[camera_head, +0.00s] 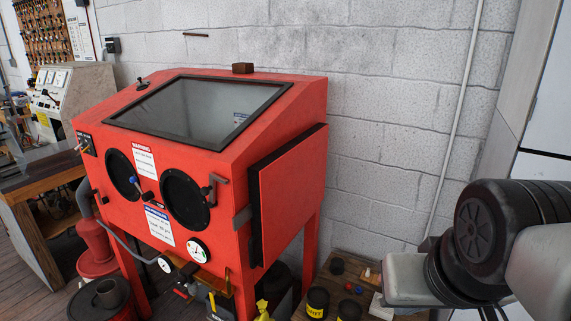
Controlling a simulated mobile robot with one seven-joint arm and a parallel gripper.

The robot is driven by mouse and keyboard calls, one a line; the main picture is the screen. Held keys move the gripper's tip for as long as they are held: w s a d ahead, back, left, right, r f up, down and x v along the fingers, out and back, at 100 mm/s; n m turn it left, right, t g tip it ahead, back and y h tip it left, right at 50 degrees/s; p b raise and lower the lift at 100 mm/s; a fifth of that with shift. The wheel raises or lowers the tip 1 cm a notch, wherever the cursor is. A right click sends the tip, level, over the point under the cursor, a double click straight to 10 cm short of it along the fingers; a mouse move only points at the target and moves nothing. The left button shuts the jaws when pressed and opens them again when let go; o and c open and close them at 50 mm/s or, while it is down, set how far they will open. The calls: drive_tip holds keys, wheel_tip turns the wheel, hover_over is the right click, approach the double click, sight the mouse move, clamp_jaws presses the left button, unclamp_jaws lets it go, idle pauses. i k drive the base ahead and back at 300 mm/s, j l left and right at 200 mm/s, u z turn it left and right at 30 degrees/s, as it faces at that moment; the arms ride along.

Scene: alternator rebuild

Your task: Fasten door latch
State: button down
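A red blasting cabinet (225,150) stands against the wall. Its side door (292,190) is a red panel with a dark edge on the right side. The door lies close along the cabinet side; I cannot tell whether it is fully seated. A grey metal bracket (242,217) sits at the front corner beside the door edge. A small grey handle with a dark grip (213,187) is on the front face, near the right glove port; I cannot tell which of these is the latch. My arm's links fill the lower right. My gripper is out of view.
A low wooden table (338,283) with black jars (318,301) and small red and blue items stands below the door side, near my arm. A red bucket (98,300) and a workbench (50,175) are at left. A vertical conduit (461,110) runs down the block wall.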

sight(213, 177)
drive_tip(key=u, duration=1.1)
